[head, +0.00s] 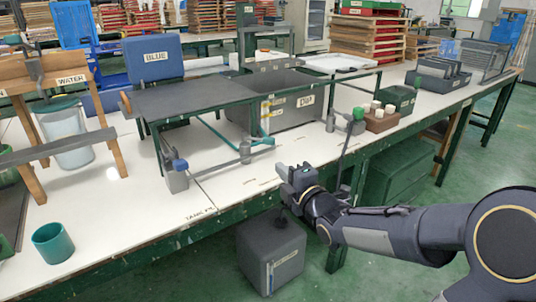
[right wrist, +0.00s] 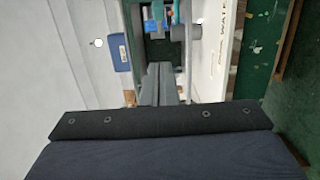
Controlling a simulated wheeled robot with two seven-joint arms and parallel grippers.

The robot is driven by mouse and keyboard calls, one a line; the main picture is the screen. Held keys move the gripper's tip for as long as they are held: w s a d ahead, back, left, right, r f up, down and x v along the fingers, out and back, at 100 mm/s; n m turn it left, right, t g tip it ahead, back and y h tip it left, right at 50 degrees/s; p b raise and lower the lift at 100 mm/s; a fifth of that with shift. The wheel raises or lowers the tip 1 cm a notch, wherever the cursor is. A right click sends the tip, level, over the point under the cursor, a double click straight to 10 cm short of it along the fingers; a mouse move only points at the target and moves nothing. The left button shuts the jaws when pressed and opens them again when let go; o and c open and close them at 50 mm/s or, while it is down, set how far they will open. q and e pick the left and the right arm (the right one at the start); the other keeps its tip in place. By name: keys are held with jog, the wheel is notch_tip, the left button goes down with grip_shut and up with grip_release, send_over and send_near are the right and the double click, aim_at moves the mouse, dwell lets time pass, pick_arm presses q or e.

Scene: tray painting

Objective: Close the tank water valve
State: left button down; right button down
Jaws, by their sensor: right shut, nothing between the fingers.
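A table-edge label (head: 200,215) seems to begin with "TANK", but the rest is too small to read. Near it a grey fitting with a blue top (head: 176,175) stands at the front left corner of the dark raised tray. I cannot tell for certain which fitting is the tank water valve. My right gripper (head: 288,172) is shut and empty above the table's front edge, right of both fittings and apart from them. Its closed fingers also show in the right wrist view (right wrist: 158,84). My left gripper is out of view.
A grey tank labelled "DIP" (head: 305,112) stands behind the pipes. A "WATER" stand (head: 72,78) with a clear bucket (head: 66,130) is at left, and a teal cup (head: 52,243) is at front left. A dark box (head: 270,252) stands below the table.

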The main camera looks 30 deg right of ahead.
send_near(264, 141)
jog(key=w+a, duration=0.2)
jog(key=w, duration=0.1)
jog(key=shift+w+a+f, duration=0.1)
jog(key=shift+a, duration=0.25)
jog(key=shift+w+d, duration=0.85)
jog(key=shift+d, duration=0.15)
jog(key=shift+w+d, duration=0.4)
jog(key=shift+d, duration=0.1)
